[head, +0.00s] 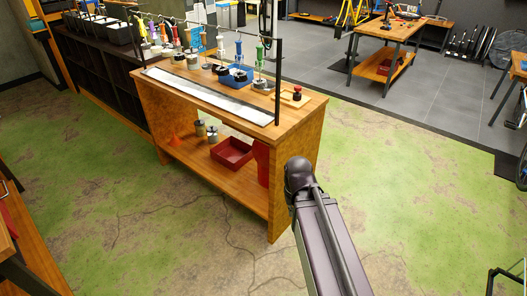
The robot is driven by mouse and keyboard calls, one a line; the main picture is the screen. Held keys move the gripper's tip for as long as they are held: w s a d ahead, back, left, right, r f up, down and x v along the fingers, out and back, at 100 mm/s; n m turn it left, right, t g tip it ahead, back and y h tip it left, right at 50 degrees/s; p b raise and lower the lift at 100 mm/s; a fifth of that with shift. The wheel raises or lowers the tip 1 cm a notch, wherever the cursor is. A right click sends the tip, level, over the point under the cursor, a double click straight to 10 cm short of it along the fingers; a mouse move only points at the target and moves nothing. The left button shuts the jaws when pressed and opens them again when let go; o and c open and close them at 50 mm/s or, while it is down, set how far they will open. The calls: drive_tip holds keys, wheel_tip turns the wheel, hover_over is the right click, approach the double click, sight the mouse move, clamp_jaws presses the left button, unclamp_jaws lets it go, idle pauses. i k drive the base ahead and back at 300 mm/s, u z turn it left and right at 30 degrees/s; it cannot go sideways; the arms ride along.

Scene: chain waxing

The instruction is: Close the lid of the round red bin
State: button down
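A tall red container (261,160) stands at the right end of the lower shelf of the wooden workbench. It may be the round red bin, but its right side is hidden by the bench's side panel. Its lid cannot be made out. My dark arm rises from the bottom of the head view, in front of the bench's right side. Its rounded joint is close to the bench's right front corner in the picture. My gripper is not visible.
The workbench (190,103) carries a white strip, spools, bottles and a small red-topped item (297,92). An open red tray (232,153) and grey cans (212,134) sit on its lower shelf. Another wooden table (392,27) stands at the back right.

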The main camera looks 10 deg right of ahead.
sight(261, 152)
drive_tip(key=u, duration=0.05)
drive_tip(key=i, duration=0.9)
drive_tip(key=z, duration=0.1)
drive_tip(key=k, duration=0.45)
